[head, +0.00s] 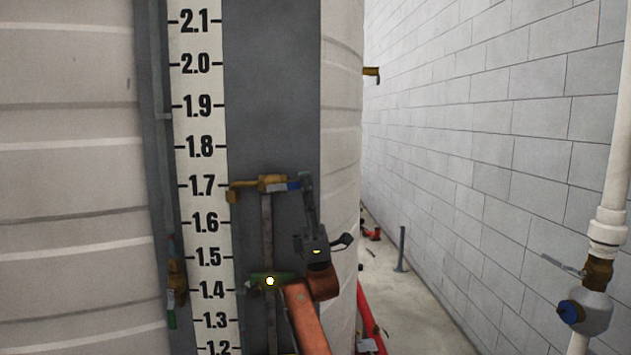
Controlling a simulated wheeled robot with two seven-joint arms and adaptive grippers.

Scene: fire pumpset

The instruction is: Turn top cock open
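The top cock (271,183) is a brass valve on the dark grey gauge strip, near the 1.7 mark, with a brass spout to its left. Its blue lever (291,186) points right, roughly level. My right gripper (326,212) is below and right of the lever, with its fingers spread wide. One dark finger reaches up to the lever's right end and overlaps it; whether it touches I cannot tell. The other finger sticks out to the right. Nothing shows between them. My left gripper is not in view.
A white scale (202,150) runs up the tank (70,180). A block wall and a white pipe (615,150) stand to the right.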

